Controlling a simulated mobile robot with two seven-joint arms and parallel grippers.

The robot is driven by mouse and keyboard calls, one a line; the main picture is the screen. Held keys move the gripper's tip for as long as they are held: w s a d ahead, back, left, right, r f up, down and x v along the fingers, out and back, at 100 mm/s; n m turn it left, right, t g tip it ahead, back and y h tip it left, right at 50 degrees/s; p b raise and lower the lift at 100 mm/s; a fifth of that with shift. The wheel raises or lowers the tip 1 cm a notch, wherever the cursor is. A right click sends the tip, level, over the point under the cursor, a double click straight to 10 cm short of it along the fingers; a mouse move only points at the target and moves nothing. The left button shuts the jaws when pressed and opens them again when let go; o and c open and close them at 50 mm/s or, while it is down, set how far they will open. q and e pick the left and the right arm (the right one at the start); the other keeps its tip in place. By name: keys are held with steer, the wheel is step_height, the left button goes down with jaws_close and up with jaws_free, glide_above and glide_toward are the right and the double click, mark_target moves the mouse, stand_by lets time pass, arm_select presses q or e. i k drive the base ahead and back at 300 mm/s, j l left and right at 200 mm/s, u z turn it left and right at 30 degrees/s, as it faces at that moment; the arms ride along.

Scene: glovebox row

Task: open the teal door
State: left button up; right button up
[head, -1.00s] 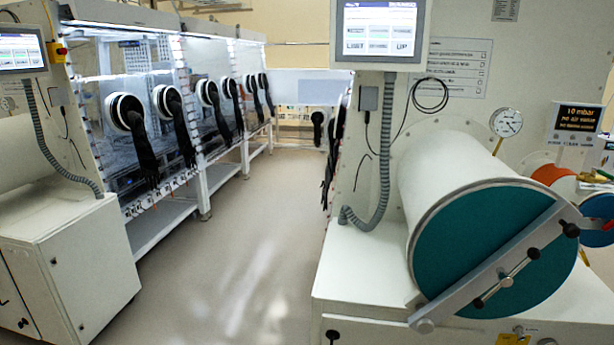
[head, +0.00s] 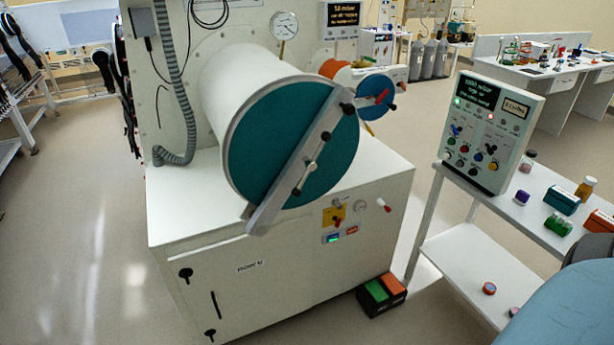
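The teal door (head: 262,148) is a large round disc on the end of a white horizontal cylinder (head: 235,85). It looks shut against the cylinder's rim. A grey bar (head: 322,125) crosses it diagonally, from upper right to lower left. A cross handle with dark knobs (head: 307,166) sits at the middle of the bar. A dark knob shows near the bar's upper end. Neither of my grippers is in view.
The cylinder rests on a white cabinet (head: 210,290). A smaller blue round door (head: 370,97) is behind it. A control panel (head: 490,130) stands on a white cart (head: 520,205) at right. Green and orange pedals (head: 382,292) are on the floor. Floor is clear at left.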

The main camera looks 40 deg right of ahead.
mark_target(267, 143)
steer(key=z, duration=1)
